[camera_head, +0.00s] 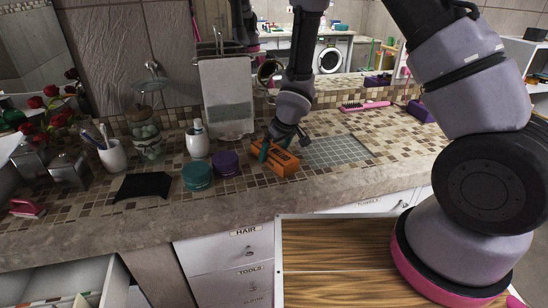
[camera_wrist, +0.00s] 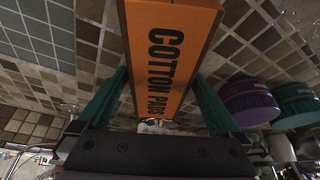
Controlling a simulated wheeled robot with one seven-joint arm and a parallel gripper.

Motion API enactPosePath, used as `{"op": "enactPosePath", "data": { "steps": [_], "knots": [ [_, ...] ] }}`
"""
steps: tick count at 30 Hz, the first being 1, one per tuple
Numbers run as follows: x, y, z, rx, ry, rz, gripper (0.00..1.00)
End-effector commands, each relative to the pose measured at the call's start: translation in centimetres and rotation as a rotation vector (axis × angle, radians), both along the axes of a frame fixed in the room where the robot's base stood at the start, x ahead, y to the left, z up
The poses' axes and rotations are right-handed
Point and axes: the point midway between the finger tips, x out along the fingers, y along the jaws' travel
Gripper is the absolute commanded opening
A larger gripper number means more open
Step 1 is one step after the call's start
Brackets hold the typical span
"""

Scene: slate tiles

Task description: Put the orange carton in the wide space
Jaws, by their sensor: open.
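The orange carton (camera_head: 276,158), printed "COTTON PADS", lies on the tiled counter just left of a grey grid mat. It also fills the upper middle of the wrist view (camera_wrist: 170,50). My gripper (camera_head: 277,146) is at the carton with its fingers pointing down. In the wrist view my gripper (camera_wrist: 160,76) is open, with one green finger on each side of the carton. I cannot tell whether the fingers touch it. The frames do not make clear which gap is the wide space.
A purple jar (camera_head: 225,163) and a teal jar (camera_head: 197,176) stand left of the carton, with a white bottle (camera_head: 197,140) behind. The grid mat (camera_head: 338,152) is bare. A black item (camera_head: 143,186) lies farther left. A drawer (camera_head: 62,283) is open at lower left.

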Motion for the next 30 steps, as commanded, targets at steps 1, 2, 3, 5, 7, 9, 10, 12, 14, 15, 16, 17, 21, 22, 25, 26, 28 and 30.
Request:
{"op": "enactPosePath", "data": {
  "steps": [1, 2, 3, 5, 7, 9, 10, 12, 14, 15, 16, 17, 21, 22, 25, 26, 28, 30],
  "knots": [
    [0.1, 0.1, -0.2, 0.0, -0.001, 0.001, 1.0],
    [0.1, 0.1, -0.2, 0.0, -0.001, 0.001, 1.0],
    [0.1, 0.1, -0.2, 0.0, -0.001, 0.001, 1.0],
    [0.1, 0.1, -0.2, 0.0, -0.001, 0.001, 1.0],
    [0.1, 0.1, -0.2, 0.0, -0.001, 0.001, 1.0],
    [0.1, 0.1, -0.2, 0.0, -0.001, 0.001, 0.81],
    [0.1, 0.1, -0.2, 0.0, -0.001, 0.001, 0.69],
    [0.1, 0.1, -0.2, 0.0, -0.001, 0.001, 0.43],
    [0.1, 0.1, -0.2, 0.0, -0.001, 0.001, 0.24],
    [0.1, 0.1, -0.2, 0.0, -0.001, 0.001, 0.15],
    [0.1, 0.1, -0.2, 0.0, -0.001, 0.001, 0.15],
    [0.1, 0.1, -0.2, 0.0, -0.001, 0.001, 0.15],
    [0.1, 0.1, -0.1, 0.001, -0.001, 0.0, 0.15],
    [0.1, 0.1, 0.0, 0.001, -0.001, 0.0, 0.14],
    [0.1, 0.0, 0.5, 0.001, 0.0, -0.002, 0.14],
    [0.1, 0.1, 0.8, 0.003, -0.001, -0.001, 0.14],
    [0.2, 0.0, 1.7, 0.002, -0.002, -0.002, 0.14],
    [0.2, 0.0, 2.9, 0.004, -0.003, -0.003, 0.14]
  ]
}}
